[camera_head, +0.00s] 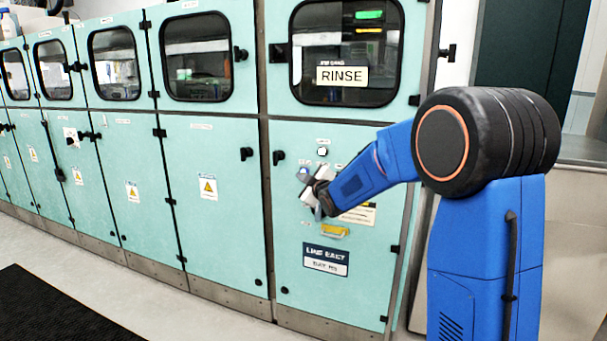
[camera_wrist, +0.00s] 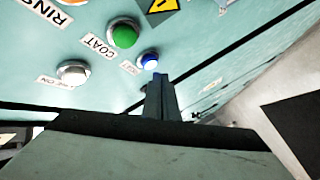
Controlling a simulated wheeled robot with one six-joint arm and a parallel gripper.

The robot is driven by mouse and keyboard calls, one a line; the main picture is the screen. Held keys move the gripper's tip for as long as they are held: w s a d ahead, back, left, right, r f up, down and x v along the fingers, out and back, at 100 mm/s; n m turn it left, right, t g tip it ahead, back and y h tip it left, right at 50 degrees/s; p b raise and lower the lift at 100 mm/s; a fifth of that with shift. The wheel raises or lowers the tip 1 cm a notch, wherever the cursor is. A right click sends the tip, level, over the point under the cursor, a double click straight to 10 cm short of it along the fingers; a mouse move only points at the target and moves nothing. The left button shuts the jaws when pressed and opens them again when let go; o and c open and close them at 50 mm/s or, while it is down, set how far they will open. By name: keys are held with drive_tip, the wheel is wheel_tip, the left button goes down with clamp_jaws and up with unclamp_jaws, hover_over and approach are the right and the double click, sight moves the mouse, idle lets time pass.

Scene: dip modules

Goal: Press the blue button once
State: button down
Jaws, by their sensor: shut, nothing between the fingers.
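The blue button (camera_wrist: 149,61) is a small round button in a metal ring on the teal panel, seen in the wrist view. My gripper (camera_wrist: 160,82) is shut and empty. Its fingertips are just below the blue button in that view, close to it; I cannot tell whether they touch. In the head view my gripper (camera_head: 309,192) is in front of the teal door under the RINSE window, and I cannot clearly make out the blue button there.
A green button (camera_wrist: 123,34) and a white button (camera_wrist: 72,72) sit close beside the blue one. A yellow warning sign (camera_wrist: 160,5) is above. In the head view a yellow part (camera_head: 334,231) and a dark label (camera_head: 326,260) are below my gripper.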

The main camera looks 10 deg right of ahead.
drive_tip(key=shift+w+d, duration=0.25)
drive_tip(key=shift+w, duration=0.1)
